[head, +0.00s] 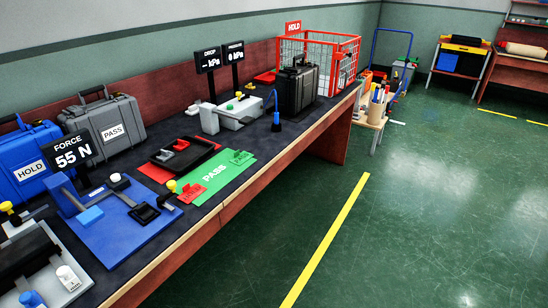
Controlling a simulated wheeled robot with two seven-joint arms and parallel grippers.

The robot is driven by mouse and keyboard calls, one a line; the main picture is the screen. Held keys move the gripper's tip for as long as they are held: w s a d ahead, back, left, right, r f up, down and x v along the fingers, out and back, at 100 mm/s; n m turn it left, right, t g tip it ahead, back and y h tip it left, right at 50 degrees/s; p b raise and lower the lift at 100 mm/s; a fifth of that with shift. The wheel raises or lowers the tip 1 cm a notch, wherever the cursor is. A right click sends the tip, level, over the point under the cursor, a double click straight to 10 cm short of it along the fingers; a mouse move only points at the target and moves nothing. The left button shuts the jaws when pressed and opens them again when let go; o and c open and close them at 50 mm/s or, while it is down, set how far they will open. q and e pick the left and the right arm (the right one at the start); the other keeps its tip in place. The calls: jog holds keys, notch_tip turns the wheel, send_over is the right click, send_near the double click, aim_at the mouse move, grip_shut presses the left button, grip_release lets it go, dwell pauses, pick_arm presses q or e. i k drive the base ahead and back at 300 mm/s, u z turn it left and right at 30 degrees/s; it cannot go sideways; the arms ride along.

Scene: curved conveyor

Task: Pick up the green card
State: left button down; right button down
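A small green card (241,157) lies at the far right corner of the green PASS mat (207,182) on the dark bench top. It is a darker green than the mat, with small dark lettering that I cannot read. A small red card (191,193) lies at the mat's near left part, beside a yellow knob (171,186). Neither of my grippers is in view, and nothing is touching the green card.
A black tray (182,153) on a red mat stands left of the green mat. The blue force tester (112,220) is nearer, and a white pressure device (232,111) is behind. A black case (297,88) stands beside the red HOLD cage (318,50). The floor to the right is open.

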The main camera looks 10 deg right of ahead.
aim_at(239, 159)
jog(key=u, duration=0.35)
jog(key=i, duration=1.45)
jog(key=u, duration=0.5)
